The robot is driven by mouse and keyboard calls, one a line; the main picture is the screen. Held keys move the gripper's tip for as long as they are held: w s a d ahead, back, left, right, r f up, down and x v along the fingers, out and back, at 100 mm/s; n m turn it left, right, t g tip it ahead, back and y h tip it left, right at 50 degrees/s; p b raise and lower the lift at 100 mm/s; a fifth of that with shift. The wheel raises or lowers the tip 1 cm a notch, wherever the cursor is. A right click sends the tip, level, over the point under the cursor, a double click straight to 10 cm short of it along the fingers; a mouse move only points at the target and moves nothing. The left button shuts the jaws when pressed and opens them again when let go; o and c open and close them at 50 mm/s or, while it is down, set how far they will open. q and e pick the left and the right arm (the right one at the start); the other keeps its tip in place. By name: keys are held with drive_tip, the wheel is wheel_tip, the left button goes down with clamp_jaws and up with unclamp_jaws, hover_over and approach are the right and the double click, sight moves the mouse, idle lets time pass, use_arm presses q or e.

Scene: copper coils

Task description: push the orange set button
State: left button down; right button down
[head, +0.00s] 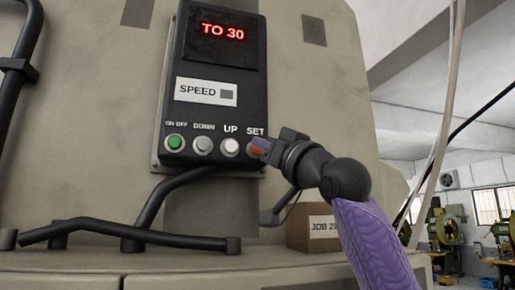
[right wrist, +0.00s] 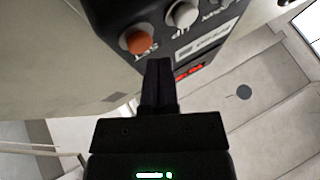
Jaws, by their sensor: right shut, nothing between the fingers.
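The orange SET button (right wrist: 138,40) is on the lower corner of a black control box (head: 213,75). In the head view the orange button (head: 257,150) is partly hidden by my right gripper (head: 262,148), which is at the box's lower right corner. In the right wrist view the closed fingers (right wrist: 157,65) point at the panel just beside the button, near the SET label. I cannot tell whether they touch the panel. Nothing is between the fingers. The display (head: 222,31) reads "TO 30". My left gripper is not in view.
Left of SET are a white UP button (head: 229,147), a grey DOWN button (head: 203,145) and a green ON OFF button (head: 174,142). A black pipe (head: 165,200) runs below the box. A cardboard box (head: 308,236) labelled "JOB" stands lower right, behind my arm.

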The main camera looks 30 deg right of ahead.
idle(0.8)
drive_tip(key=shift+w+d+r+p, duration=0.1)
drive_tip(key=shift+w+p, duration=0.15)
drive_tip(key=shift+p, duration=0.15)
drive_tip(key=shift+w, duration=0.15)
drive_tip(key=shift+w+d+p, duration=0.1)
drive_tip(key=shift+w+p, duration=0.35)
drive_tip(key=shift+p, duration=0.15)
idle(0.3)
drive_tip(key=shift+s, duration=0.15)
drive_tip(key=shift+s+b, duration=0.2)
drive_tip(key=shift+b, duration=0.2)
drive_tip(key=shift+s+a, duration=0.2)
drive_tip(key=shift+s, duration=0.3)
